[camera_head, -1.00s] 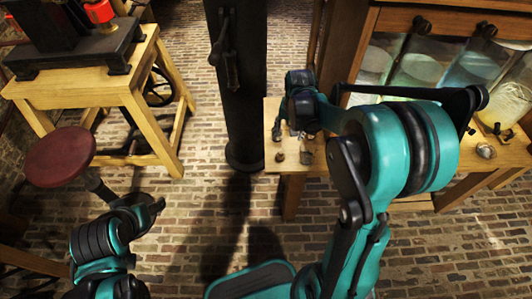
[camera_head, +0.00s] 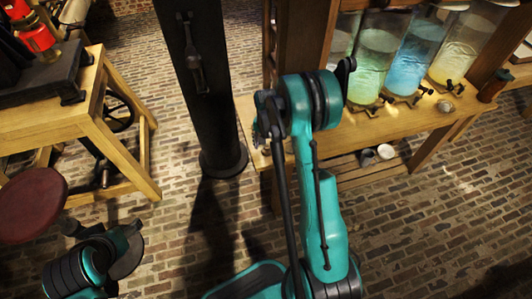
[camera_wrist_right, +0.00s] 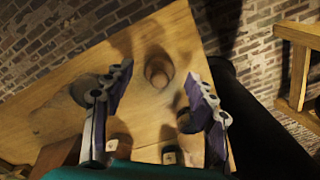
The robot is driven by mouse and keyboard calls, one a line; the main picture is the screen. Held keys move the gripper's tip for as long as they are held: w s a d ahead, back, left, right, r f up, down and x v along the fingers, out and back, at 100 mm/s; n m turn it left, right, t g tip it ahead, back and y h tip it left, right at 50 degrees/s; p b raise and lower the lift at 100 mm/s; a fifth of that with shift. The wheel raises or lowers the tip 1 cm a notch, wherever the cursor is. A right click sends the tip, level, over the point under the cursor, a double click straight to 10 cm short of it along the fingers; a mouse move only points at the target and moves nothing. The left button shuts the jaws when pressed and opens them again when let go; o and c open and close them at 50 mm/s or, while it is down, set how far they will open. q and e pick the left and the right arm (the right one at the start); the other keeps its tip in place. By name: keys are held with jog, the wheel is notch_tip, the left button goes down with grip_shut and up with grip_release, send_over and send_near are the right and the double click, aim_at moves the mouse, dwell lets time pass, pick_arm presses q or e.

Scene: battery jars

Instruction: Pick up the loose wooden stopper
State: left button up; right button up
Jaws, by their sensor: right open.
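A small round brown wooden piece, which looks like the loose stopper (camera_wrist_right: 158,69), sits on the wooden tabletop (camera_wrist_right: 120,65) in the right wrist view. My right gripper (camera_wrist_right: 158,82) is open, with one finger on each side of the stopper in that view; no contact shows. In the head view, my right gripper (camera_head: 258,136) is at the left end of the bench, largely hidden by my own arm, and the stopper cannot be made out. My left arm's end (camera_head: 122,248) is low at the left, away from the bench; its finger state is unclear.
Small dark-sided items (camera_wrist_right: 171,156) stand near the gripper's base in the wrist view. Several glass jars with coloured liquid, such as a blue one (camera_head: 415,58), stand along the bench. A black column (camera_head: 203,90) rises left of the bench. A red stool (camera_head: 32,205) is at left.

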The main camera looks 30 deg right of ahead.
jog(key=shift+f, duration=0.85)
jog(key=shift+r, duration=0.1)
jog(key=shift+c, duration=0.7)
jog(key=c, duration=0.7)
pick_arm(q)
jog(key=shift+f, duration=0.3)
pick_arm(e)
jog(key=shift+c, duration=0.2)
jog(key=shift+r, duration=0.1)
